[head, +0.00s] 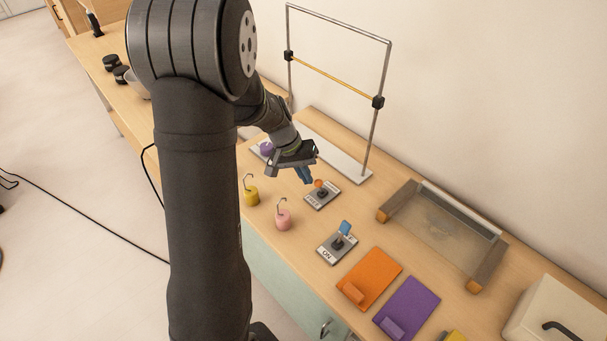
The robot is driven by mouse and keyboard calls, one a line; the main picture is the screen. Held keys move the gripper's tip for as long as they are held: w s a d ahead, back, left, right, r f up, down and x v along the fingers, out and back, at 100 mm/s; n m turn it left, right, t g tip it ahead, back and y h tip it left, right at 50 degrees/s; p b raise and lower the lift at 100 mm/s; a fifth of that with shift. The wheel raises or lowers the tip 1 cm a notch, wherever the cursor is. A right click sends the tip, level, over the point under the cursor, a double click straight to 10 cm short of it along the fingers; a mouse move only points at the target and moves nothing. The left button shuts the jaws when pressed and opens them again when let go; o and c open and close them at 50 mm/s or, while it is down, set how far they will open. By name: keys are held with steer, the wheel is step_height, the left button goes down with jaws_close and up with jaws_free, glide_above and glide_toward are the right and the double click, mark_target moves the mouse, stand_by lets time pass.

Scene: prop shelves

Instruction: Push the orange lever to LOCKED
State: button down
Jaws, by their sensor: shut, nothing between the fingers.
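The orange lever (319,183) stands on a small dark base plate (322,197) with white label strips, in the middle of the table. The lettering on its plate is too small to read surely, so I cannot tell which end the lever points to. My gripper (305,176) is shut and empty. Its blue-tipped fingers point down, close to the lever's left and far side. I cannot tell whether they touch the lever.
A blue lever (345,228) on a plate marked ON stands nearer. Pink (283,218) and yellow (251,195) hooked weights stand left. A metal frame with a yellow bar (335,80) rises behind. Orange (369,279) and purple (407,309) boards lie to the right.

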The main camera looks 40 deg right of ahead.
steer(key=shift+d+r+y, duration=0.1)
steer(key=shift+d+y, duration=0.15)
steer(key=shift+y, duration=0.15)
steer(key=shift+d+r+y, duration=0.1)
steer(key=shift+d+y, duration=0.25)
steer(key=shift+y, duration=0.05)
steer(key=shift+d+r+y, duration=0.15)
steer(key=shift+d+y, duration=0.55)
steer(key=shift+y, duration=0.1)
steer(key=d+n+y, duration=0.1)
steer(key=d+y, duration=0.1)
steer(key=y, duration=0.1)
steer(key=shift+d, duration=0.2)
steer(key=shift+a+r, duration=0.1)
steer(key=shift+a, duration=0.15)
steer(key=shift+a+f, duration=0.35)
steer(key=shift+a, duration=0.2)
